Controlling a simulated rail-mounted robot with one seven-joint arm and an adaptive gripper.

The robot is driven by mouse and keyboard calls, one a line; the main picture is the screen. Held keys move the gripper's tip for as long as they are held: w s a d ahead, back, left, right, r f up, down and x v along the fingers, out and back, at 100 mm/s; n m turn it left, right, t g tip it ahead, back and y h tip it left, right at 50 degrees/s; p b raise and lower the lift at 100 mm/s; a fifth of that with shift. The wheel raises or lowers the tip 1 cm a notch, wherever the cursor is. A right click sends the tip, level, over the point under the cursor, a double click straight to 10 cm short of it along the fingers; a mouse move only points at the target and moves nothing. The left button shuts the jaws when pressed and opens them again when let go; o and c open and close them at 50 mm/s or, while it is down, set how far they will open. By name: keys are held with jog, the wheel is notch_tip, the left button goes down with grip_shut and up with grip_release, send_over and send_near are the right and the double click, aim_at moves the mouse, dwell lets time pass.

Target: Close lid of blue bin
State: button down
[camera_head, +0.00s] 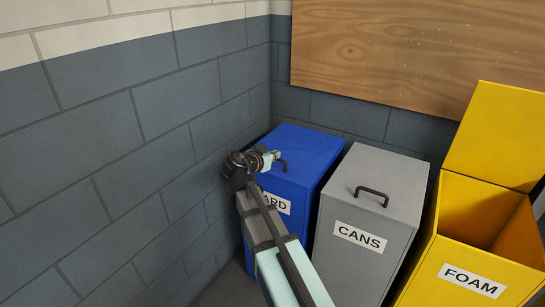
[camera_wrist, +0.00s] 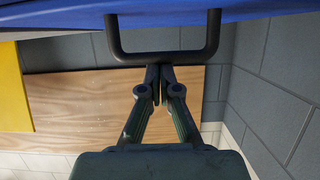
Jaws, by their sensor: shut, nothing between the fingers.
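The blue bin (camera_head: 304,152) stands in the corner, its lid lying flat and looking closed on top. Its front label is partly hidden by my arm. A dark handle (camera_head: 283,165) is on the lid; it also shows in the wrist view (camera_wrist: 207,52), where the blue lid (camera_wrist: 245,12) fills the top edge. My gripper (camera_head: 275,154) is just over the lid beside the handle. In the wrist view its fingertips (camera_wrist: 160,68) are together and empty, close to the handle bar. I cannot tell whether they touch it.
The grey CANS bin (camera_head: 379,185), lid closed, stands right of the blue bin. The yellow FOAM bin (camera_head: 474,279) farther right has its lid (camera_head: 500,135) raised. A block wall (camera_head: 90,170) is close on the left; a wooden board (camera_head: 400,50) hangs behind.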

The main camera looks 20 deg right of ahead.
jog(key=shift+s+f, duration=0.3)
jog(key=shift+f, duration=0.3)
jog(key=shift+w+d+r, duration=0.1)
jog(key=shift+w+r, duration=0.15)
jog(key=shift+r, duration=0.3)
jog(key=r, duration=0.1)
jog(key=w+d+r+p, duration=0.1)
jog(key=shift+w+d+r, duration=0.1)
jog(key=shift+d+r, duration=0.05)
jog(key=shift+r, duration=0.2)
jog(key=shift+s+a+r, duration=0.25)
jog(key=shift+s+r, duration=0.05)
jog(key=shift+r, duration=0.1)
jog(key=v, duration=0.9)
jog(key=shift+f, duration=0.35)
